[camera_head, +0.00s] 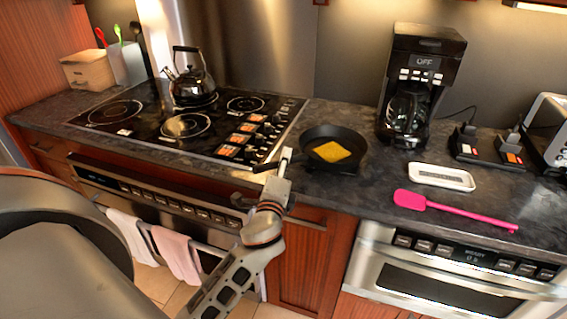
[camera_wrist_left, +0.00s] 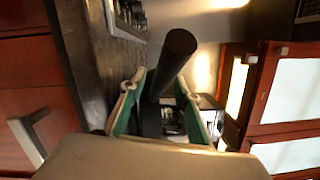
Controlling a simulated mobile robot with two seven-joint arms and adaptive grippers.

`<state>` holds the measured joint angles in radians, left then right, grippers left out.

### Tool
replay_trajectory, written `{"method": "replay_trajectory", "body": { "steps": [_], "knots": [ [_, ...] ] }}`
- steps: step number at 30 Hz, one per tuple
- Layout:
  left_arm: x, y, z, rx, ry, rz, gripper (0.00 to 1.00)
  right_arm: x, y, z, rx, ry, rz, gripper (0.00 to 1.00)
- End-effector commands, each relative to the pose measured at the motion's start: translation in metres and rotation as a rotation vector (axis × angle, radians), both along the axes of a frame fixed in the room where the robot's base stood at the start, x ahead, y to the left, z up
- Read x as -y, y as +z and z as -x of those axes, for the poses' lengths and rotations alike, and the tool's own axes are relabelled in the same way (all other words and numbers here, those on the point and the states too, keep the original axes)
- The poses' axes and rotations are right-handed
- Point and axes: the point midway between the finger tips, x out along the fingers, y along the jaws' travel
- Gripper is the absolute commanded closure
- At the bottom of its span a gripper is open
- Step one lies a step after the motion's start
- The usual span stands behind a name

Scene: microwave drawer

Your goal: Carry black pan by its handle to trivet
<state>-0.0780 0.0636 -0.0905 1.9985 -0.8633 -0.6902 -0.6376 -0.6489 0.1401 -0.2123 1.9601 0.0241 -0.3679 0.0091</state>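The black pan (camera_head: 310,138) is on the dark counter, right of the cooktop, with a flat yellow piece (camera_head: 333,150) in it. Its handle points left to my left gripper (camera_head: 283,163). In the left wrist view the black handle (camera_wrist_left: 172,65) runs between the green-padded fingers of my left gripper (camera_wrist_left: 163,78). The fingers stand close on either side of it; firm contact cannot be made out. I cannot clearly identify a trivet; a small white tray (camera_head: 441,177) lies on the counter right of the pan. My right gripper is not in view.
A coffee maker (camera_head: 420,85) stands behind and right of the pan. A pink spatula (camera_head: 455,212) lies in front of the white tray. A kettle (camera_head: 192,85) stands on the cooktop (camera_head: 150,108). Bare counter (camera_head: 375,190) lies between pan and spatula.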

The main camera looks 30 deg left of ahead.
Motion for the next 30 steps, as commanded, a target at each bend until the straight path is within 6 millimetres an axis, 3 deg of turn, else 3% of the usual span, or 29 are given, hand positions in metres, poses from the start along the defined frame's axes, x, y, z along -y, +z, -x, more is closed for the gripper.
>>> {"method": "replay_trajectory", "body": {
  "steps": [8, 21, 30],
  "knots": [
    [0.002, 0.001, 0.005, -0.001, -0.001, 0.0, 0.69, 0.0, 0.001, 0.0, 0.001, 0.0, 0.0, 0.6],
    [0.035, -0.005, 0.081, -0.003, 0.0, 0.002, 0.69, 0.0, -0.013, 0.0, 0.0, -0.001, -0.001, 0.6],
    [0.048, -0.006, 0.108, -0.003, -0.005, 0.01, 0.69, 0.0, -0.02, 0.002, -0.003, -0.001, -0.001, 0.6]
  ]
}}
